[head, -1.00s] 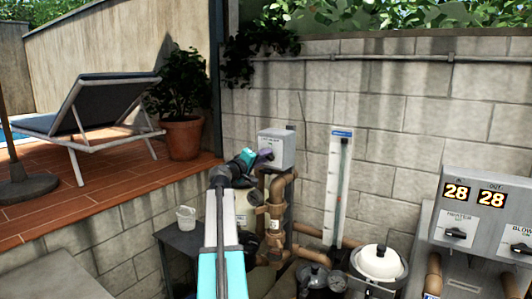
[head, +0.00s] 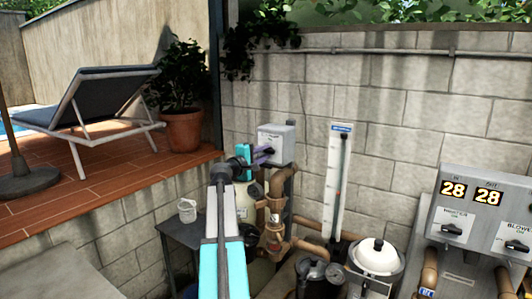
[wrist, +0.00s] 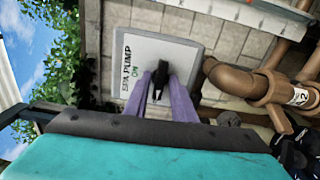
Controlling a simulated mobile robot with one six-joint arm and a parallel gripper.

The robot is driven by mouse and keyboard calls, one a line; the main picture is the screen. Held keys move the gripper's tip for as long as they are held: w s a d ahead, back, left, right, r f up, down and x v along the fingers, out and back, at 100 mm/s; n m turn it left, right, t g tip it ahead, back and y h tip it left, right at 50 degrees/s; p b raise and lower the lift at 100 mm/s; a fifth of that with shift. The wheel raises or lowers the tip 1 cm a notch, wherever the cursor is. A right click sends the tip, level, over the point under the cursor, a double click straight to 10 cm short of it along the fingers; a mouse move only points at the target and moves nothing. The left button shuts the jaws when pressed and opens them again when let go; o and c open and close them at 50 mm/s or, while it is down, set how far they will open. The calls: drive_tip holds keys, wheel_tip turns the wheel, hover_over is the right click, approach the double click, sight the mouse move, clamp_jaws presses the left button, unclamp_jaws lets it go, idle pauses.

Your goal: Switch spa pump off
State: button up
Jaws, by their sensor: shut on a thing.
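The spa pump switch box (head: 284,138) is a grey box on the block wall, in the middle of the head view. In the wrist view its front plate (wrist: 125,50) reads "SPA PUMP", with a smaller green word that looks like "ON". A black rotary knob (wrist: 158,82) sticks out of the plate. My gripper (wrist: 160,88) has purple fingers, one on each side of the knob, shut on it. In the head view my gripper (head: 266,154) is against the front of the box, and the knob is mostly hidden there.
Brown pipes (head: 276,200) run just below the box. A white flow gauge (head: 338,180) and a white-lidded filter (head: 376,256) stand to the right. A heater and blower panel (head: 470,215) is at far right. A clear jug (head: 187,210) stands on a dark table at left.

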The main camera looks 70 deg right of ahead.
drive_tip(key=o, duration=0.8)
drive_tip(key=shift+a, duration=0.1)
drive_tip(key=b+v, duration=0.1)
drive_tip(key=v, duration=0.5)
drive_tip(key=shift+w+a+b, duration=0.15)
drive_tip(key=shift+a+b, duration=0.2)
drive_tip(key=shift+w, duration=0.15)
